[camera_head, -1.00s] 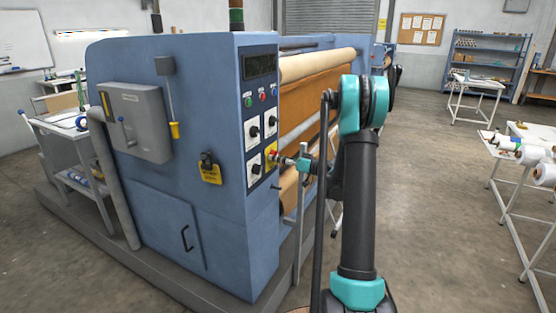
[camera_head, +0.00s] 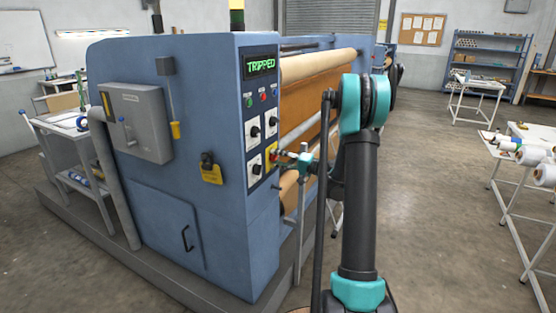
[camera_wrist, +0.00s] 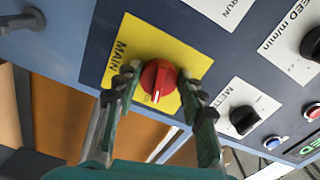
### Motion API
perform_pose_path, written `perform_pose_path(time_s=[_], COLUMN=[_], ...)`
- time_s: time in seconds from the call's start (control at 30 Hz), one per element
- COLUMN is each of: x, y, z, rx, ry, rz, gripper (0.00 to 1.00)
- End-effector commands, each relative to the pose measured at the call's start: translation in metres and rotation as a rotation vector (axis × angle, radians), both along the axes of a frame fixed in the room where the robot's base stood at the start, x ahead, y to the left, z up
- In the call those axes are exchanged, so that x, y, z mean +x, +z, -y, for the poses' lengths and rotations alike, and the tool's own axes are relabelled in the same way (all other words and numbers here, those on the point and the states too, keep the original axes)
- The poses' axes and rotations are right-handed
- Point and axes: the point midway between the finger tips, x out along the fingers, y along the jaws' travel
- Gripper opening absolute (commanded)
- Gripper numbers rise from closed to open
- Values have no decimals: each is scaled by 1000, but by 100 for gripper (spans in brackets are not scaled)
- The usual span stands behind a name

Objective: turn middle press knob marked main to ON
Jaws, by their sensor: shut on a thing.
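The red main knob (camera_wrist: 158,80) sits on a yellow plate (camera_wrist: 178,52) lettered MAIN in the wrist view. Its white pointer line faces the bottom of that picture, near lettering that is partly hidden. My gripper (camera_wrist: 160,84) has one finger on each side of the knob and is shut on it. In the head view, my gripper (camera_head: 287,157) reaches the yellow plate (camera_head: 271,153) on the press's control panel from the right. The knob is too small there to read its setting. The panel display (camera_head: 261,64) shows TRIPPED in green.
Black knobs on white plates, including METER (camera_wrist: 243,118), lie close to the gripper. The blue press (camera_head: 190,80) fills the left and middle, with rollers (camera_head: 320,64) behind my arm. A table with rolls (camera_head: 525,150) stands at right; floor between is clear.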

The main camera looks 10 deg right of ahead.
Motion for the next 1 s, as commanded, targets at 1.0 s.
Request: perform_pose_path(time_s=[1.0], x=[0], y=[1], z=[1], rx=[162], ry=[-2], rz=[-225], gripper=[11])
